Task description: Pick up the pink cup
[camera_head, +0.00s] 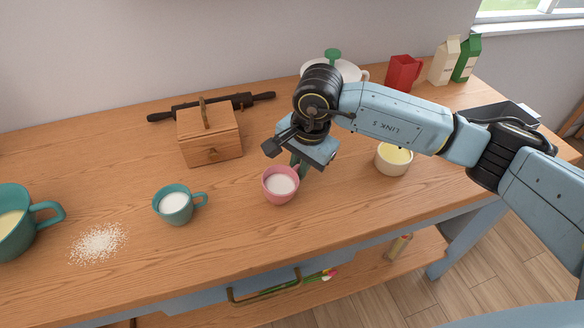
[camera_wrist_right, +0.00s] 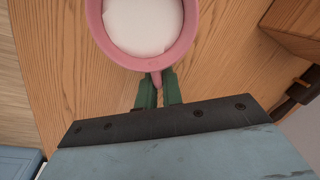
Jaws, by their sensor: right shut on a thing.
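The pink cup (camera_head: 279,185) stands upright near the middle of the wooden counter and holds something white. In the right wrist view the cup (camera_wrist_right: 187,52) is at the top, with its handle toward my gripper. My right gripper (camera_head: 300,165) reaches down at the cup's back right side. In the right wrist view its green fingers (camera_wrist_right: 158,86) are shut on the cup's handle, one on each side. I cannot tell whether the cup touches the counter or is slightly raised. My left gripper is not in view.
A teal cup (camera_head: 174,204) stands to the left, with a larger teal cup (camera_head: 18,222) and spilled white grains (camera_head: 98,243) beyond it. A wooden box (camera_head: 210,138) and rolling pin (camera_head: 240,99) lie behind. A cream bowl (camera_head: 393,159) is to the right. The counter's front is clear.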

